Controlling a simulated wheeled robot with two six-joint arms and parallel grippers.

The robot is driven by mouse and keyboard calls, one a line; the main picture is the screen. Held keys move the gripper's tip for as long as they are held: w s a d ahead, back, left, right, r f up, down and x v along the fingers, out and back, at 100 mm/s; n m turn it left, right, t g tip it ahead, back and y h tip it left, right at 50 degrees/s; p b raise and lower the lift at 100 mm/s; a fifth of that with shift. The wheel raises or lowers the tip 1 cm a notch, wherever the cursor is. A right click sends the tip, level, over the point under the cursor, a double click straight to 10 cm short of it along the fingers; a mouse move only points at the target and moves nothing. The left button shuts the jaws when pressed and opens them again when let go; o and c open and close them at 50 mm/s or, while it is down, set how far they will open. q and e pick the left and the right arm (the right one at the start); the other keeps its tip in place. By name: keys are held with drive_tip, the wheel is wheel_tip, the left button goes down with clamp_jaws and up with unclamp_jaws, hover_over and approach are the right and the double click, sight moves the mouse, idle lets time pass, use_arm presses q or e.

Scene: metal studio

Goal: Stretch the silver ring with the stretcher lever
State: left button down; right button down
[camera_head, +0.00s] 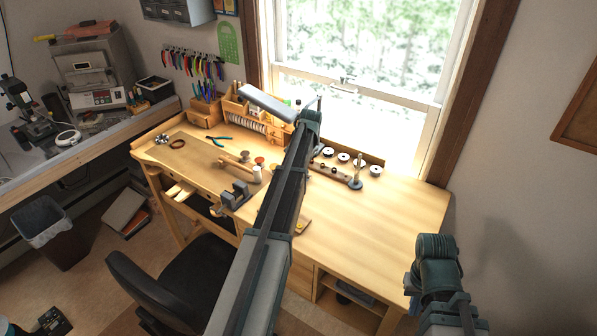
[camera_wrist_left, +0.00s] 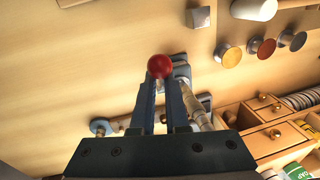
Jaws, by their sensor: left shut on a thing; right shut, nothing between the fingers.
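In the left wrist view, my left gripper (camera_wrist_left: 160,82) is shut on the red ball knob (camera_wrist_left: 160,66) of the stretcher lever. Part of the stretcher (camera_wrist_left: 181,72), blue-grey metal, shows behind the fingers, with a pale tapered rod (camera_wrist_left: 201,112) beside them. In the head view my left arm crosses the bench and hides the left gripper and the stretcher. I cannot make out the silver ring in either view. My right gripper (camera_head: 411,286) shows only in small part by the folded right arm at lower right, shut and empty, off the bench's front right.
The wooden bench (camera_head: 390,225) is clear at its right. An upright rod on a round base (camera_head: 355,172) stands near several round discs (camera_head: 344,157). A small vise (camera_head: 236,196) sits at the front edge. Wooden drawers (camera_wrist_left: 272,134) are close to the left gripper. A black chair (camera_head: 185,275) stands in front.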

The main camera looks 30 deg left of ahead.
use_arm(q)
drive_tip(key=shift+w+r+p, duration=0.15)
drive_tip(key=shift+w+r, duration=0.1)
drive_tip(key=shift+w, duration=0.25)
drive_tip(key=shift+w+r+p, duration=0.15)
drive_tip(key=shift+w+r, duration=0.05)
drive_tip(key=shift+w, duration=0.25)
drive_tip(key=c, duration=0.9)
unclamp_jaws()
drive_tip(key=shift+w+f, duration=0.1)
drive_tip(key=shift+w, duration=0.05)
drive_tip(key=shift+c, duration=0.2)
wheel_tip(320, 180, up, 14)
drive_tip(key=s+d+p, duration=0.1)
drive_tip(key=d+p, duration=0.1)
drive_tip(key=p, duration=1.1)
drive_tip(key=shift+d+p, duration=0.15)
drive_tip(key=shift+p, duration=0.2)
